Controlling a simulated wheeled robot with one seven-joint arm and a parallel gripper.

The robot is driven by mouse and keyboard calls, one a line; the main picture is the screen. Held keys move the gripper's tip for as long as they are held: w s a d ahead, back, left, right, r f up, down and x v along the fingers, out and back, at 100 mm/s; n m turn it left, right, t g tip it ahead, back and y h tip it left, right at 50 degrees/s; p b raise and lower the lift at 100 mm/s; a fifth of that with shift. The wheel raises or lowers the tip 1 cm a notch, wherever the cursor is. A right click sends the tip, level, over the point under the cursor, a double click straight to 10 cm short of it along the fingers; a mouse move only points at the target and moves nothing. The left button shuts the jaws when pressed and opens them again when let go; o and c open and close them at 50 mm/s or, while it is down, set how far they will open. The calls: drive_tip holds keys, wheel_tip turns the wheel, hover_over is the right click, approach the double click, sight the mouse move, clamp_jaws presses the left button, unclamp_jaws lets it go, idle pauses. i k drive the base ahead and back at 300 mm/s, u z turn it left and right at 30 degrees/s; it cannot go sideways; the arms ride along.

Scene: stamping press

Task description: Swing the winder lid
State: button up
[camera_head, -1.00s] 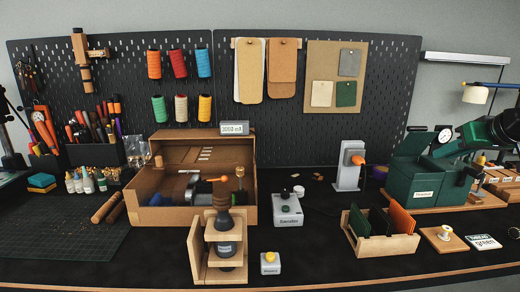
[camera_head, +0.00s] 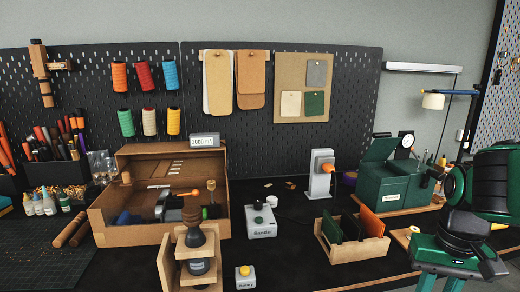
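No part in view is plainly marked as the winder. An open tan box (camera_head: 148,235) at the left holds a grey device with an orange-tipped handle (camera_head: 186,194); its back panel stands up. A green box (camera_head: 383,191) with a slanted green lid (camera_head: 381,150) and a dial gauge stands right of centre; its label is too small to read. My gripper (camera_head: 445,264), green and black, hangs at the lower right, in front and to the right of the green box, apart from it. Its fingertips are cut off by the bottom edge, so its opening is hidden.
A grey sander box (camera_head: 261,223), a wooden rack (camera_head: 353,249) with green and orange cards, and a wooden stand (camera_head: 187,272) with a dark-handled tool occupy the front. A grey post device (camera_head: 321,175) stands behind the rack. The black bench is clear between sander and rack.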

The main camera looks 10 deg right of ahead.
sight(382, 146)
drive_tip(key=u, duration=1.75)
drive_tip(key=k, duration=0.75)
drive_tip(key=z, duration=1.9)
drive_tip(key=i, duration=1)
drive_tip(key=u, duration=0.05)
